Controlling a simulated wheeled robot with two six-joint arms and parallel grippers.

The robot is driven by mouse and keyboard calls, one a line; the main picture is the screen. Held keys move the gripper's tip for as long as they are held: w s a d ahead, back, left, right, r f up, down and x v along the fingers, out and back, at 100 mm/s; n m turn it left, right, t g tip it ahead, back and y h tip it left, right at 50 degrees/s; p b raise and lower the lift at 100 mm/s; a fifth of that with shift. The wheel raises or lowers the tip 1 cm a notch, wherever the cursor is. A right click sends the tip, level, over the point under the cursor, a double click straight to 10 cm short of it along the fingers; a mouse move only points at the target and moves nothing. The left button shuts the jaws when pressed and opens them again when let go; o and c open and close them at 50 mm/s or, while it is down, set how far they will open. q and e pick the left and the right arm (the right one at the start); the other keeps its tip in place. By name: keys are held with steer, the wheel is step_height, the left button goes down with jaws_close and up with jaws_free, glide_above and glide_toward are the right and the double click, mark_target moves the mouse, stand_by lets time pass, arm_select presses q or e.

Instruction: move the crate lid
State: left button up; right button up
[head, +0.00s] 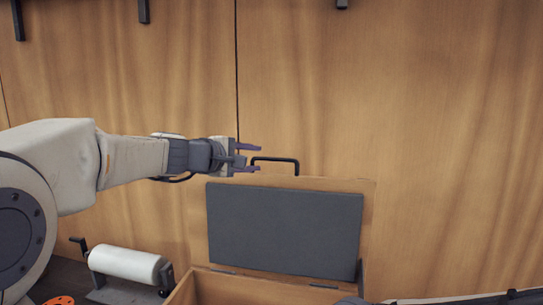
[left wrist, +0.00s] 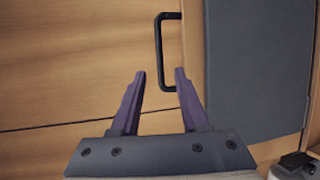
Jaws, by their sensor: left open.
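The crate lid (head: 368,212) stands open and upright at the back of the wooden crate (head: 240,287), with a dark grey panel on its inner face. A black handle (head: 275,159) rises from the lid's top edge. My left gripper (head: 253,158) is open, at the left end of the handle. In the left wrist view the lid (left wrist: 193,60) is on the right, and the handle (left wrist: 160,50) lies just beyond my open fingertips (left wrist: 159,72). The fingers hold nothing. My right gripper does not show in either view; part of an arm shows at the lower right.
A white roll (head: 128,264) on a dark stand sits left of the crate. An orange round part (head: 59,300) lies at the lower left edge. A wooden wall (head: 430,110) stands close behind the lid.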

mark_target(270, 160)
arm_select(q)
steer(key=p+x, duration=0.2)
steer(key=x, duration=0.5)
steer(key=shift+d+p, duration=0.15)
steer(key=shift+p, duration=0.2)
steer(key=shift+w+d+f, duration=0.15)
steer(key=shift+w+d, duration=0.1)
steer(key=shift+w, duration=0.15)
steer(key=shift+c, duration=0.3)
jaws_close()
stand_by(0.4)
